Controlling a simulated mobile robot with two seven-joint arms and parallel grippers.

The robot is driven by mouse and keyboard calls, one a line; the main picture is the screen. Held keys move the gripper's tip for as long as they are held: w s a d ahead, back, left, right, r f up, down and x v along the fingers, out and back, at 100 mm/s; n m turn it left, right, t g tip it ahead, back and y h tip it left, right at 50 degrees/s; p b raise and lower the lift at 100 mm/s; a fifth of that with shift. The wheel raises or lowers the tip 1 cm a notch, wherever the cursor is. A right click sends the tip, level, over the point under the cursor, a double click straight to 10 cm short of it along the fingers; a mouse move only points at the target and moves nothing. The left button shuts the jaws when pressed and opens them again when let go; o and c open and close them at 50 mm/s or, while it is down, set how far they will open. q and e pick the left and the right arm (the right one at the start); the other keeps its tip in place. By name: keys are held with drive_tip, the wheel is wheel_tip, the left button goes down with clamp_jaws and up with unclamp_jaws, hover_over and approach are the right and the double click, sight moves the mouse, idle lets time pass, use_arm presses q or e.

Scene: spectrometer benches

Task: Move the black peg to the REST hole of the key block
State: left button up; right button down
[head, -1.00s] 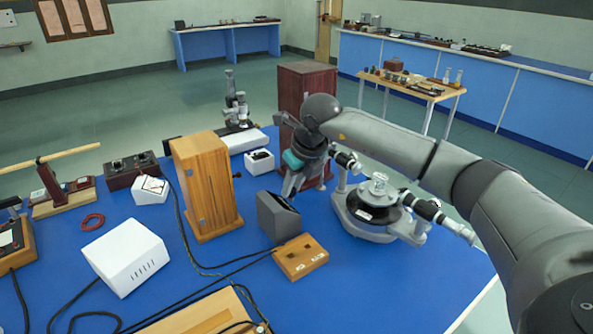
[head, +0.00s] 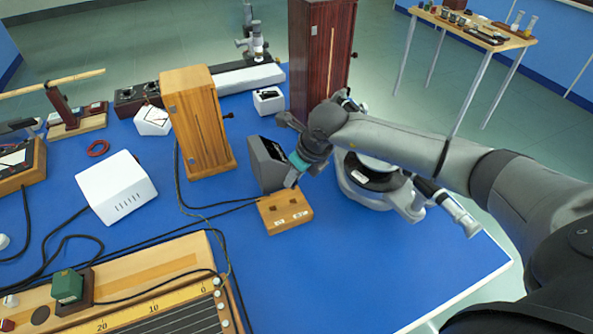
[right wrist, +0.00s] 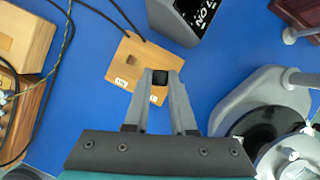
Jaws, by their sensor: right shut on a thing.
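The key block (head: 285,219) is a small wooden block on the blue bench with dark holes in its top and small white labels on its front edge; the lettering is too small to read surely. My right gripper (head: 291,184) is just behind and above the block in the head view. In the right wrist view its fingers (right wrist: 160,80) are shut on the black peg (right wrist: 160,77), over the right part of the block (right wrist: 115,60). One hole shows left of the peg; the peg and fingers hide the area below them. My left gripper is not in view.
A grey box (head: 266,165) with a dark face stands right behind the block. A round grey instrument (head: 372,180) stands to the right. Black cables run to the block's left side. A wooden cabinet (head: 200,125) stands at the left. The bench in front right is clear.

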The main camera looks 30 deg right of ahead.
sight(291, 199)
drive_tip(key=shift+f+b, duration=2.4)
drive_tip(key=shift+f, duration=0.75)
drive_tip(key=c, duration=0.7)
unclamp_jaws()
drive_tip(key=shift+o, duration=0.2)
drive_tip(key=p+v, duration=0.2)
drive_tip(key=v, duration=1.3)
drive_tip(key=shift+r, duration=0.2)
drive_tip(key=shift+f, duration=0.1)
